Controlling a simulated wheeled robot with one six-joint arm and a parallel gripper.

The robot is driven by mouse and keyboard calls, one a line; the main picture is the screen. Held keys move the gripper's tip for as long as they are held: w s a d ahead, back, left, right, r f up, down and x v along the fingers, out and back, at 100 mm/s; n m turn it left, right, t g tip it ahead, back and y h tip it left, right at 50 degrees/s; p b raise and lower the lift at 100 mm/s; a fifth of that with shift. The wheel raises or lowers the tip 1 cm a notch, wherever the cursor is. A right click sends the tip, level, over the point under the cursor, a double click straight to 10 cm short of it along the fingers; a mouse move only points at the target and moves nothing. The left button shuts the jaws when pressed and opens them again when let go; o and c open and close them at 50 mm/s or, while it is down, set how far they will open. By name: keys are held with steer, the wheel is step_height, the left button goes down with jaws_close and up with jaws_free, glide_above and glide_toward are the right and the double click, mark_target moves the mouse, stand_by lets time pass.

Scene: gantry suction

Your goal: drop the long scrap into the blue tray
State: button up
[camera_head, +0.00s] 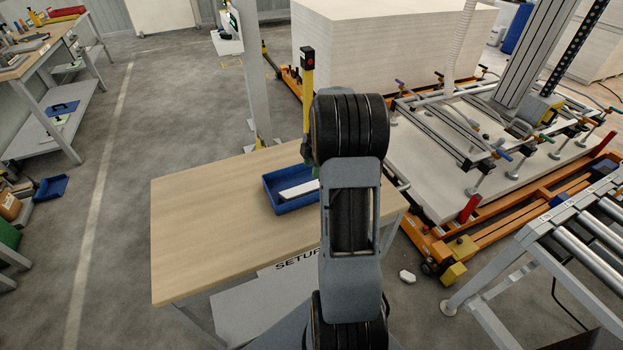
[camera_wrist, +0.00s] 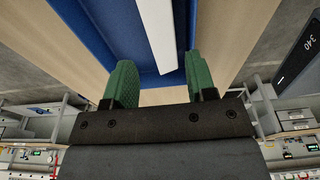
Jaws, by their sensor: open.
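The blue tray (camera_head: 272,197) stands on the wooden table. The long scrap (camera_head: 298,190), a flat white strip, lies in it, its right end hidden behind my arm. In the wrist view the scrap (camera_wrist: 158,30) runs up out of the picture from between my fingers, over the blue tray (camera_wrist: 100,30). My gripper (camera_wrist: 160,65) is open, its two green fingers apart on either side of the scrap's near end, with gaps and no contact seen. In the head view my arm mostly hides the gripper.
The wooden table (camera_head: 200,225) is bare left of the tray. A yellow post (camera_head: 308,85) with a red button stands behind the tray. A white board stack and suction gantry (camera_head: 470,130) are at right, with a roller conveyor (camera_head: 580,235) nearer. A small white piece (camera_head: 407,276) lies on the floor.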

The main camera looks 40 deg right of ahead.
steer(key=s+a+r+m+t+h, duration=0.1)
steer(key=s+a+r+m, duration=0.15)
steer(key=a+r, duration=0.35)
steer(key=s+a+r+m, duration=0.2)
steer(key=a+r+m, duration=0.2)
steer(key=a, duration=0.4)
steer(key=s+a+m+t, duration=0.2)
steer(key=s+a+m, duration=0.7)
steer(key=s+a, duration=0.1)
steer(key=shift+s+a+h, duration=0.25)
steer(key=shift+s+h, duration=0.1)
steer(key=shift+h, duration=0.05)
steer(key=shift+c, duration=0.3)
